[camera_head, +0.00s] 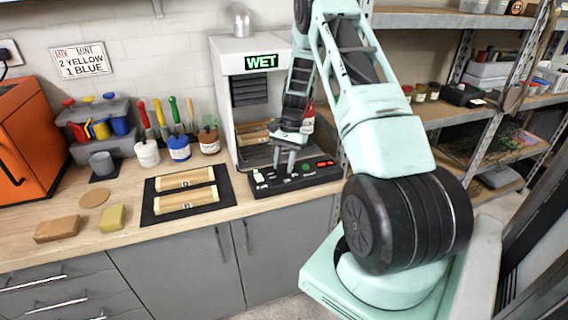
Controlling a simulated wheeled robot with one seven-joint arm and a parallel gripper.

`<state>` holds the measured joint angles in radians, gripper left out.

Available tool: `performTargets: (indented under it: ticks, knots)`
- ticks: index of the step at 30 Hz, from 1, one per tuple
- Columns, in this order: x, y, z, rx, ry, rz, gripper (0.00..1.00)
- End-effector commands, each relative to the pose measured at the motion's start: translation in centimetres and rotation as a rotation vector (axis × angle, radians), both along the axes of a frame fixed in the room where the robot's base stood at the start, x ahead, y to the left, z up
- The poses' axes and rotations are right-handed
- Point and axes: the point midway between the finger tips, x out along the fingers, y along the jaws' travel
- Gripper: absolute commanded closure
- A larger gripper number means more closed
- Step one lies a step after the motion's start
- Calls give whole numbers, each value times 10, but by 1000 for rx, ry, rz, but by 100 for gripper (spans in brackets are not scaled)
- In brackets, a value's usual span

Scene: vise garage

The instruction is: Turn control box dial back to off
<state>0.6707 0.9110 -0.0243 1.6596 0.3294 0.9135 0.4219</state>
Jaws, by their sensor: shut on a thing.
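The black control box (322,173) sits on the wooden workbench in front of the white booth. It carries a white switch, a green light and red buttons on its top. My gripper (284,172) reaches down over the box's left half, with its fingers pointing down at the panel. It is shut on the dial, which is mostly hidden between the fingers, so I cannot tell where the dial points. The white booth (226,62) shows a lit green "WET" sign (261,62).
Two wooden pieces lie on a black mat (152,217) left of the box. Paint jars (147,153), brushes, a grey cup (102,163), a sponge (112,218) and an orange cabinet (32,140) stand farther left. Metal shelving (420,20) is on the right.

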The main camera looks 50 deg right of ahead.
Motion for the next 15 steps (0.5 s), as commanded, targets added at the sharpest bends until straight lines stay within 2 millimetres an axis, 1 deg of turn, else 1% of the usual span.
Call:
performTargets:
  ticks: [6, 15]
  knots:
    - [0, 0, 1, -1, 0, 35, 90]
    - [0, 0, 1, -2, -2, 40, 90]
